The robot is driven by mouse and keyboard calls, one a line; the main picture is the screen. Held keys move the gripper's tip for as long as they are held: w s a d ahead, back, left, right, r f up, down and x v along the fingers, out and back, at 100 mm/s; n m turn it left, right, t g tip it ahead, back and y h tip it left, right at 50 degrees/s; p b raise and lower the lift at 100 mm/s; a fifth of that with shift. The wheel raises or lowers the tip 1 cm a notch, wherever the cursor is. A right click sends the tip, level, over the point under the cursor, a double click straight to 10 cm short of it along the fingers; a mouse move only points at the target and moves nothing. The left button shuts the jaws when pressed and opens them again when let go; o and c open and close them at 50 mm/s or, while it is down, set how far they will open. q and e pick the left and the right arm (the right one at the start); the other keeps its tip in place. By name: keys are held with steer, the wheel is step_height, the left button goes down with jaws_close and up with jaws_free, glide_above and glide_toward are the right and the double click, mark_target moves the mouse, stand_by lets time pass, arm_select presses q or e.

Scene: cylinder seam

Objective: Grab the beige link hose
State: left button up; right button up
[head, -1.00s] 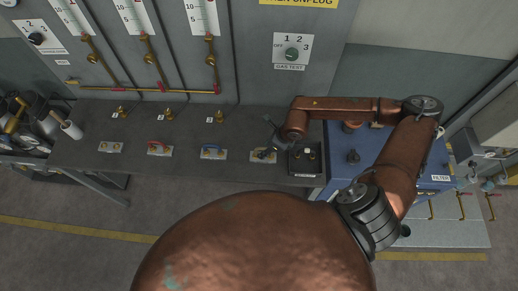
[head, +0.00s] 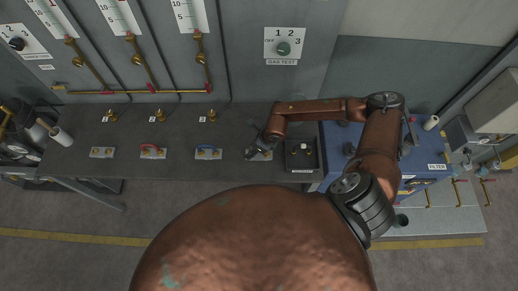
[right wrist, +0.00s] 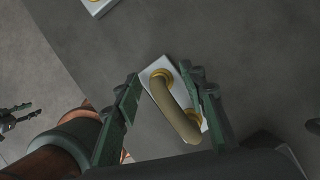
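The beige link hose (right wrist: 178,115) is a short curved loop between two brass fittings on a pale plate (right wrist: 160,80). In the head view its plate (head: 252,157) lies near the bench's front edge, and my gripper partly covers the hose. My right gripper (head: 258,143) is over it. In the right wrist view the right gripper (right wrist: 165,82) is open, with one green finger on each side of the hose and plate. Whether a finger touches the hose is unclear. A dark claw-like part (right wrist: 16,116) at the left edge may be my left gripper; its state is unclear.
The dark bench (head: 90,130) also bears a blue link hose (head: 208,149), a red one (head: 153,148) and a bare plate (head: 102,152). A black tray (head: 302,167) lies just right of the beige hose. A blue filter box (head: 341,140) stands further right.

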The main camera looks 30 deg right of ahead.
steer(key=shift+f, duration=0.25)
steer(key=shift+c, duration=0.5)
jaws_close()
